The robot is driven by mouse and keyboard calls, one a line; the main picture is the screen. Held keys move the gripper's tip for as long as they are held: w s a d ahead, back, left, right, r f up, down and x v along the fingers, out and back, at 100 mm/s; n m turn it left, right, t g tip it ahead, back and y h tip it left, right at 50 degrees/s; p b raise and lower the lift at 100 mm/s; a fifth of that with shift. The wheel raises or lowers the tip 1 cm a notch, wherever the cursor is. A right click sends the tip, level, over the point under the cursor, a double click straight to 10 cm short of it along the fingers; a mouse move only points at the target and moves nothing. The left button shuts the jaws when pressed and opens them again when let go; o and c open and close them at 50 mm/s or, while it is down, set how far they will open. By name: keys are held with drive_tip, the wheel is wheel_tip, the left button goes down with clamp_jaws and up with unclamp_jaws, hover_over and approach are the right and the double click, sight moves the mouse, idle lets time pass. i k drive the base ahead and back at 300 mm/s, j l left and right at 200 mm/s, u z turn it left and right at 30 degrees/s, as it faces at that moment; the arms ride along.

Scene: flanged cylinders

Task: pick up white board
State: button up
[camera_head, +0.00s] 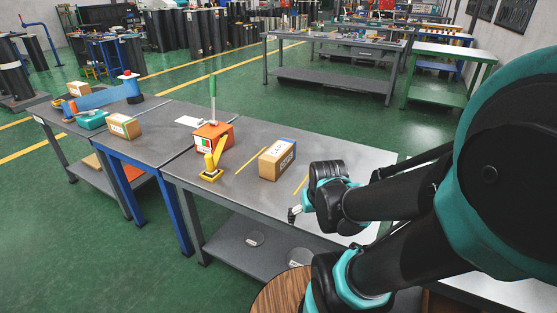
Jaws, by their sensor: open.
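A small flat white board (188,121) lies on the dark grey top of the workbench, behind the orange box. Nothing touches it that I can make out. My gripper (294,214) is small in the view, at the end of my arm, over the near edge of the right bench. It is open, with nothing seen in it, and well to the right of and nearer than the white board. Its fingers are partly hidden and too small to make out clearly.
An orange box (214,135) with a green-handled tool stands near the white board. A yellow tool (213,163) and a cardboard box (277,160) stand on the same bench. Bench top between is partly clear.

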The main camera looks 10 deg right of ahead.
sight(194, 123)
drive_tip(key=k, duration=0.4)
drive_tip(key=k+u, duration=0.1)
drive_tip(key=u, duration=0.7)
drive_tip(key=k+j+u, duration=0.1)
drive_tip(key=u, duration=0.25)
drive_tip(key=i+u, duration=0.4)
drive_tip(key=i, duration=0.15)
drive_tip(key=i+l+u, duration=0.2)
drive_tip(key=i+u, duration=0.2)
drive_tip(key=i, duration=0.15)
drive_tip(key=i+l, duration=0.1)
drive_tip(key=i, duration=0.55)
drive_tip(key=i+l, duration=0.1)
drive_tip(key=i, duration=0.55)
drive_tip(key=i+l, duration=0.15)
drive_tip(key=i, duration=2.35)
drive_tip(key=i+z, duration=0.1)
drive_tip(key=z, duration=0.3)
drive_tip(key=i+z, duration=0.1)
drive_tip(key=z, duration=0.3)
drive_tip(key=i+j+z, duration=0.1)
drive_tip(key=z, duration=0.3)
drive_tip(key=i+j+z, duration=0.1)
drive_tip(key=z, duration=2.3)
